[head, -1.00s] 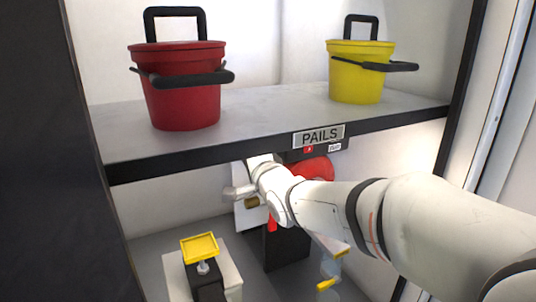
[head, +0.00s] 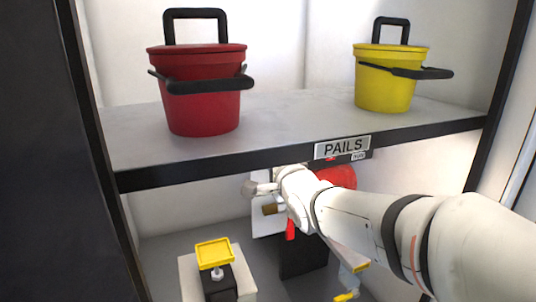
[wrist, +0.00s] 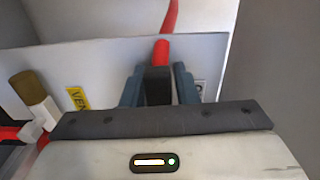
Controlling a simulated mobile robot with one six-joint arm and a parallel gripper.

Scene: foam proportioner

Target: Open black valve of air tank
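My gripper (wrist: 158,85) shows in the wrist view as two blue-grey fingers, one on each side of a black block-like part (wrist: 158,88), likely the black valve handle. The part fills the gap between the fingers. Whether they press on it or only stand around it is not clear. A red strip (wrist: 163,50) rises just beyond it. In the head view, my arm reaches in below the shelf, and its wrist hides the fingers and the black part. The air tank cannot be clearly made out.
The shelf (head: 290,164) with its PAILS sign hangs close above my arm, bearing a red pail (head: 203,110) and a yellow pail (head: 385,85). A yellow-topped pedal-like part (head: 214,252) stands lower left. A brass-coloured part (wrist: 36,88) and yellow label (wrist: 77,98) are left of the fingers.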

